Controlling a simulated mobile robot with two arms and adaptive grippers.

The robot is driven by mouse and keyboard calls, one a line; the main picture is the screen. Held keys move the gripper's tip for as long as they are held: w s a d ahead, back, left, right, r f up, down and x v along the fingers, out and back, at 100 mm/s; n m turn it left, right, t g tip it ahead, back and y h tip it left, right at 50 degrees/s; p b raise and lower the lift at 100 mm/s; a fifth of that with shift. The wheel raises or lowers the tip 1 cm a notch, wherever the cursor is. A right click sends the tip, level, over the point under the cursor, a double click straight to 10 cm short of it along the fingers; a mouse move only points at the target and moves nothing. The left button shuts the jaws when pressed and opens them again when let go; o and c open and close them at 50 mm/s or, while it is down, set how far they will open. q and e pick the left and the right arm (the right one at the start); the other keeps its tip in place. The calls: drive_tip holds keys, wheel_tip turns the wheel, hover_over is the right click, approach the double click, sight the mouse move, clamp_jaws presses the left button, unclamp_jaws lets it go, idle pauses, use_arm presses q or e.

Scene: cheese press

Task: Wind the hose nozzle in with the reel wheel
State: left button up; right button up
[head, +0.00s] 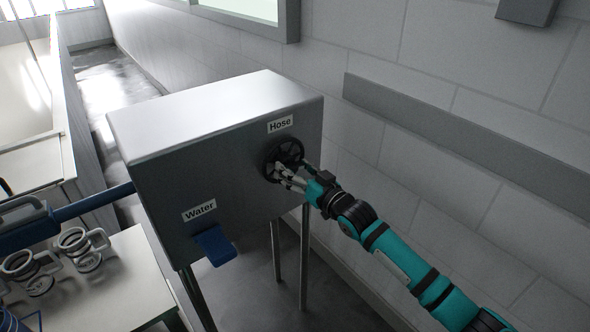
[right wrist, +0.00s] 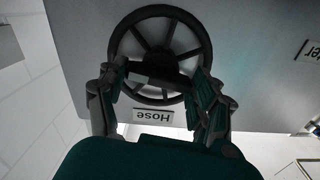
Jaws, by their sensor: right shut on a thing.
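The dark spoked reel wheel (head: 283,153) is on the front of a metal box, just under the "Hose" label (head: 280,124). The wheel also shows upright-on in the right wrist view (right wrist: 160,18), with the label inverted below it. My right gripper (head: 292,180) is at the wheel's lower right side, shut on it. In the right wrist view its fingers (right wrist: 160,82) lie on both sides of the wheel's near part. A blue hose runs out of the box's left side to a thicker blue part, apparently the hose nozzle (head: 28,230), at the left edge. My left gripper is not in view.
The metal box (head: 200,115) stands on thin legs by the wall. A blue lever (head: 215,245) sits below the "Water" label (head: 199,211). A pale table (head: 125,275) at lower left bears several metal clamp-like parts. A rail (head: 450,123) runs along the wall.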

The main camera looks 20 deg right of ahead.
drive_tip(key=shift+f, duration=0.2)
drive_tip(key=o, duration=1.2)
drive_tip(key=shift+r, duration=0.1)
drive_tip(key=shift+s, duration=0.1)
drive_tip(key=v, duration=1.2)
drive_tip(key=shift+r, duration=0.1)
